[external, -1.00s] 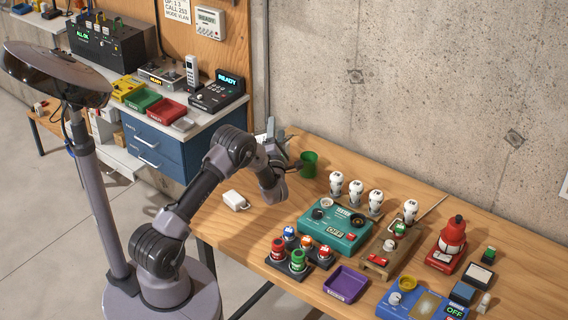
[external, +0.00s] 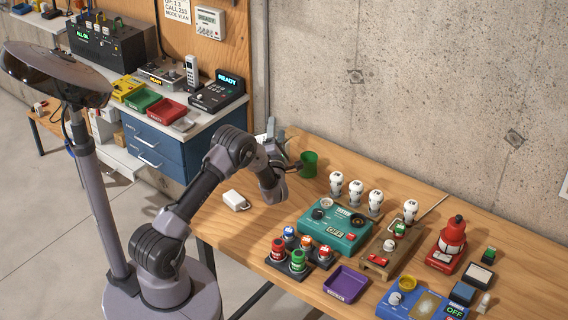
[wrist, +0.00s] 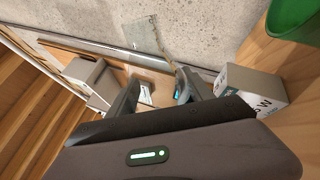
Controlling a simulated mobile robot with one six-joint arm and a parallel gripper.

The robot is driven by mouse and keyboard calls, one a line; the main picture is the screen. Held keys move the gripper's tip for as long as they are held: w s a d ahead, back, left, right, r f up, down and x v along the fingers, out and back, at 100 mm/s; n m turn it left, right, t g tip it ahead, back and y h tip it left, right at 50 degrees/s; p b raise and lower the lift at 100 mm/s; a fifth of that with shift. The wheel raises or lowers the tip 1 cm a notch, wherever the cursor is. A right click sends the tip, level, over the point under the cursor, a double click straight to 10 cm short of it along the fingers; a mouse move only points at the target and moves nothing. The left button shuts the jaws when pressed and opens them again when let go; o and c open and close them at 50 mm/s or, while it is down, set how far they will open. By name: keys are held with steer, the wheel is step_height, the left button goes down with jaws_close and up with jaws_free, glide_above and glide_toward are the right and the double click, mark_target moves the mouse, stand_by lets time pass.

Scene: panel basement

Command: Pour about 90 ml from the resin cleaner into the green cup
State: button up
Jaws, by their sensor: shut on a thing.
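The green cup (external: 309,160) stands upright on the wooden bench, just right of my gripper (external: 286,150). It also shows at the upper right corner of the wrist view (wrist: 295,18). My gripper is shut on the resin cleaner, beside the cup at the bench's left end. In the wrist view, a pale, labelled piece (wrist: 145,93) shows between the fingers. The cleaner is mostly hidden by the fingers and wrist, so its full outline and tilt are unclear. I cannot make out any liquid leaving it or the level in the cup.
In the wrist view, a lettered box (wrist: 257,88) is near the cup. The concrete wall (external: 400,90) is behind.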

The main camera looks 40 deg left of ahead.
stand_by(0.4)
steer(key=shift+w+d+f+n+g+y+b, duration=0.15)
steer(key=shift+n+b, duration=0.1)
steer(key=shift+n, duration=0.2)
steer(key=shift+f+n+g+y+b, duration=0.15)
steer(key=shift+n+b, duration=0.1)
steer(key=shift+n, duration=0.2)
steer(key=shift+w+d+n+g, duration=0.1)
steer(key=shift+d+n+g, duration=0.15)
steer(key=shift+n, duration=0.75)
step_height(320, 180, up, 5)
steer(key=n+g+p, duration=0.1)
steer(key=n, duration=0.1)
steer(key=n+g+p, duration=0.1)
steer(key=n, duration=0.2)
steer(key=shift+w+d+n+y, duration=0.1)
steer(key=shift+d+n+y, duration=0.05)
steer(key=shift+n+y, duration=0.2)
steer(key=shift+a+f+n+g+b, duration=0.1)
steer(key=shift+f+n+g+b, duration=0.05)
steer(key=shift+n, duration=0.45)
steer(key=shift+a+f+n+g+b, duration=0.1)
steer(key=shift+n+b, duration=0.05)
steer(key=shift+n, duration=0.4)
steer(key=n, duration=0.1)
steer(key=f+n+g+b, duration=0.1)
steer(key=n, duration=0.1)
steer(key=shift+a, duration=0.15)
steer(key=shift+n, duration=0.3)
